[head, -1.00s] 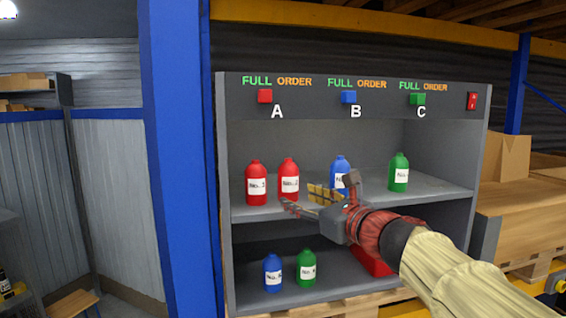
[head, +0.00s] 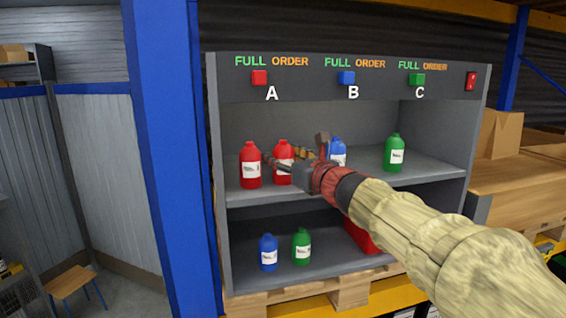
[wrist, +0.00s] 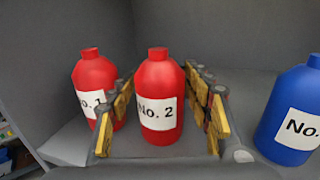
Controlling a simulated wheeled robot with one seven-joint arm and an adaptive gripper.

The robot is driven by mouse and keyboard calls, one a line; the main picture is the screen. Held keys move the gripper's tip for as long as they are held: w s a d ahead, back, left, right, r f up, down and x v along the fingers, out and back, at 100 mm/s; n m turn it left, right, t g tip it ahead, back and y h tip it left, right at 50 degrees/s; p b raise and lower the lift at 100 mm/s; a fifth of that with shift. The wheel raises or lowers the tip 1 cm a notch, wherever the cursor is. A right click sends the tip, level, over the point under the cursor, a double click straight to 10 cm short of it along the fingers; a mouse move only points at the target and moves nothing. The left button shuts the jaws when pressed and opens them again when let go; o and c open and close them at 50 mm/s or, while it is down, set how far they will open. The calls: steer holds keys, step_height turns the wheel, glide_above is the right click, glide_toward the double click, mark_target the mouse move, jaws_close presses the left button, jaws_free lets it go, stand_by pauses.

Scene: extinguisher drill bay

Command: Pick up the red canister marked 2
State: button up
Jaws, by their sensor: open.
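The red canister marked 2 (wrist: 160,88) stands upright on the upper shelf. In the wrist view it is between the two open fingers of my gripper (wrist: 160,122), with a gap visible on the right side. In the head view the canister (head: 283,155) is second from the left, and my gripper (head: 292,160) reaches in from the right, partly covering its right edge. The red canister marked 1 (wrist: 94,85) stands just left of it, behind the left finger. A blue canister (wrist: 291,110) stands to the right of the right finger.
The blue canister (head: 338,152) and a green canister (head: 394,153) stand farther right on the upper shelf (head: 430,168). A blue canister (head: 268,252) and a green canister (head: 302,246) stand on the lower shelf. A red object (head: 361,236) lies there, partly hidden by my arm.

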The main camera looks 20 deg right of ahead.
steer(key=shift+s, duration=0.1)
steer(key=c, duration=1.2)
steer(key=shift+r, duration=0.1)
